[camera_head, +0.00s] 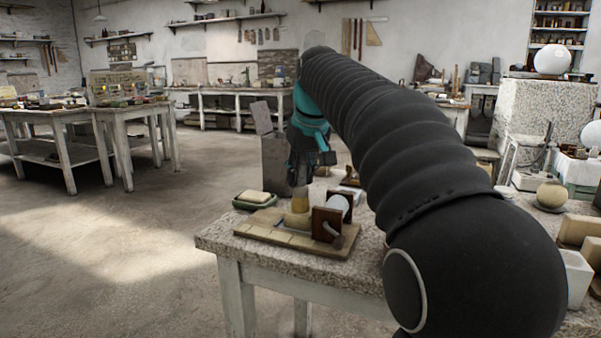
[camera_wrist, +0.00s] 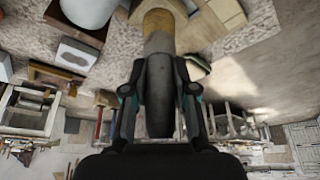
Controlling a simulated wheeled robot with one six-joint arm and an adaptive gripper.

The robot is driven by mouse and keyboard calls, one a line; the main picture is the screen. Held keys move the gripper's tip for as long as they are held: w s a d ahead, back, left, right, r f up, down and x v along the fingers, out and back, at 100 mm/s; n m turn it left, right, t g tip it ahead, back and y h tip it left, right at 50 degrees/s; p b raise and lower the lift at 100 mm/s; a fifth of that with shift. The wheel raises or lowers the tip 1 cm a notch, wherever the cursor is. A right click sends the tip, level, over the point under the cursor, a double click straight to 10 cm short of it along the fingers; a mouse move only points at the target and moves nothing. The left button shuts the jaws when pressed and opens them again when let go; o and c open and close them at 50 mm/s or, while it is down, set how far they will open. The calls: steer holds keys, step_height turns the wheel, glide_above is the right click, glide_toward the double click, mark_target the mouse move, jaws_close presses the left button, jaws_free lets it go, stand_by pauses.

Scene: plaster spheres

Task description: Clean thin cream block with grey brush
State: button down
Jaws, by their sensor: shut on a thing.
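My gripper (camera_head: 300,172) points down over the near table and is shut on the grey brush. In the wrist view the brush's dark grey handle (camera_wrist: 160,112) stands between the fingers, with its yellow-tan head (camera_wrist: 160,25) beyond them. In the head view the head (camera_head: 300,203) is low over the wooden board; I cannot tell whether it touches. Flat cream-tan pieces (camera_head: 262,229) lie on the board. A cream block (camera_head: 255,196) sits in a green dish behind it. I cannot tell for sure which is the thin cream block.
A white roller in a dark wooden stand (camera_head: 325,223) is on the board, just right of the brush. A grey box with a raised lid (camera_head: 275,160) stands behind. A round pot (camera_head: 551,194) and blocks crowd the right. Open floor (camera_head: 110,250) lies left of the table.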

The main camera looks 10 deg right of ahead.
steer(key=shift+f, duration=0.1)
steer(key=shift+s+a, duration=0.7)
steer(key=shift+s, duration=0.3)
steer(key=shift+w+d, duration=0.1)
steer(key=shift+w+d+p, duration=0.4)
steer(key=shift+w+d, duration=0.2)
steer(key=shift+w, duration=0.25)
steer(key=shift+w+d, duration=0.75)
steer(key=shift+w, duration=0.3)
steer(key=shift+s+a+b, duration=0.45)
steer(key=shift+s+a, duration=0.3)
steer(key=shift+s, duration=0.25)
steer(key=shift+s+a+b, duration=0.4)
steer(key=shift+s+a, duration=0.3)
steer(key=shift+s, duration=0.3)
